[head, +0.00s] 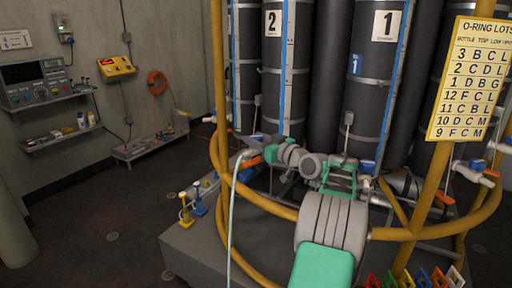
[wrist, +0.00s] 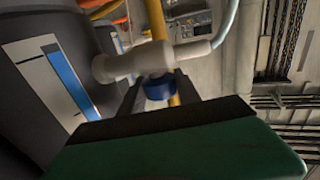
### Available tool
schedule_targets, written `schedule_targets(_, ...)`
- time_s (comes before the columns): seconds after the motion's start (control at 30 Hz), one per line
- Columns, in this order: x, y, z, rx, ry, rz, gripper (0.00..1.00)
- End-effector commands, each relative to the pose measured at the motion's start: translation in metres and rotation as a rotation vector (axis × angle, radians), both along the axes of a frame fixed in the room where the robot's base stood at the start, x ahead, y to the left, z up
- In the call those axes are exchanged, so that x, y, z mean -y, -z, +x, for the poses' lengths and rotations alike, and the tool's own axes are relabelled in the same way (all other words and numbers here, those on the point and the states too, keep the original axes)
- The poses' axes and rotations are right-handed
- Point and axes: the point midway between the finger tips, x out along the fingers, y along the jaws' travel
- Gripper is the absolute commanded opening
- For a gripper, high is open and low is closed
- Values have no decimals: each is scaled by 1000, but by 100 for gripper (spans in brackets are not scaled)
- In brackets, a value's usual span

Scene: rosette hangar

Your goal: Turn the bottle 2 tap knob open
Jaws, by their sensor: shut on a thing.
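The bottle 2 tap is a pale pipe fitting (wrist: 150,60) with a blue knob (wrist: 157,88), seen in the wrist view. A pale hose (wrist: 228,22) leaves the fitting. My gripper (wrist: 160,92) has its dark fingers on either side of the blue knob and is shut on it. In the head view my gripper (head: 254,158) is at the tap below bottle 2 (head: 271,60), and the hose (head: 233,205) hangs down from there. My gripper and wrist hide most of the knob in the head view. The knob's turn angle cannot be told.
Yellow rails (head: 222,90) curve around the bottles close to my arm. Bottle 1 (head: 375,80) stands to the right, with another blue-knobbed tap (head: 477,165) farther right. A yellow O-ring list (head: 473,80) hangs at the right. Wall shelves (head: 58,98) stand left, beyond open floor.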

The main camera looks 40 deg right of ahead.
Motion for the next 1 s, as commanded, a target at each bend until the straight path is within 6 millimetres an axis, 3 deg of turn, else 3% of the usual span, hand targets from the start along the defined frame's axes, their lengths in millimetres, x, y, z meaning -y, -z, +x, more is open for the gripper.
schedule_targets(0.3,0,2,1,-4,-105,4,0)
schedule_targets(0.77,-1,2,1,-4,-122,6,0)
schedule_targets(0.8,-1,2,2,-4,-122,6,40)
schedule_targets(1.0,-1,1,1,-3,-121,5,56)
